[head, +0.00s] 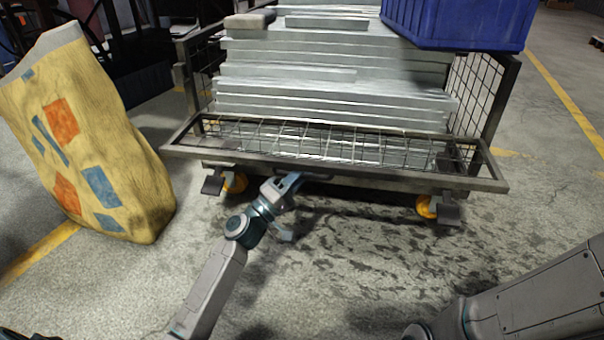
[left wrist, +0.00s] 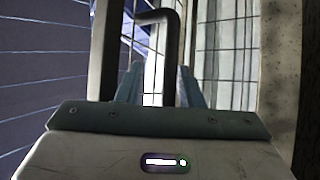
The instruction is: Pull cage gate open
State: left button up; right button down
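The cage gate (head: 340,176) is a dark-framed wire mesh panel at the front of the cage cart in the head view. It leans outward, its wide outer rail nearer me and lower in the picture than its far rail. A dark bent handle (head: 317,176) is on the outer rail, left of its middle. My left gripper (head: 293,181) is at this handle. In the left wrist view the handle (left wrist: 170,60) passes between the fingers (left wrist: 160,88), close to the right one, with a gap at the left one. My right gripper is not seen; only my right arm shows at lower right.
The cage cart (head: 498,95) holds stacked grey metal pieces (head: 335,75) and a blue crate (head: 455,22). It stands on orange castors (head: 427,207). A yellow patterned sack (head: 85,135) stands left of it. The stained floor before the gate is clear apart from my arms.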

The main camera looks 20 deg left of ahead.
pick_arm(q)
jog(key=v, duration=1)
jog(key=shift+s+f+p, duration=0.3)
jog(key=shift+p, duration=0.15)
jog(key=shift+a, duration=0.15)
